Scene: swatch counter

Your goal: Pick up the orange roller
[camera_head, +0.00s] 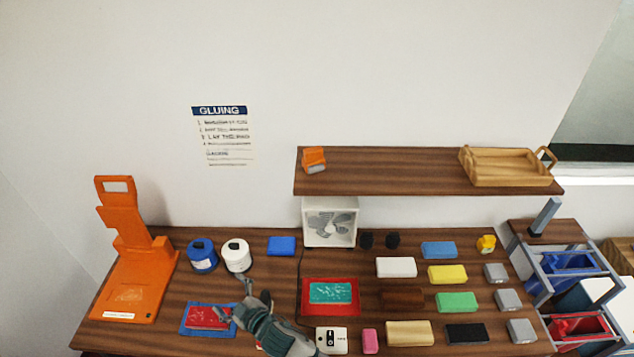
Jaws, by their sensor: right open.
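A small orange thing with a grey lower front (314,160) sits at the left end of the wall shelf. It is too small to tell whether it is the orange roller, and no other clear roller shows. My right gripper (233,299) is open and empty at the lower left of the counter. It is over or beside a red swatch (204,317) on a blue mat (190,331), well below and left of the shelf. My right forearm hides part of the counter's front. My left gripper is not in view.
A tall orange stand (130,250) is at the left. Blue (202,258) and white (236,257) tubs stand behind my gripper. A white fan (330,222) stands under the shelf (390,170). Several coloured blocks fill the right side. A wooden tray (508,179) is on the shelf's right end.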

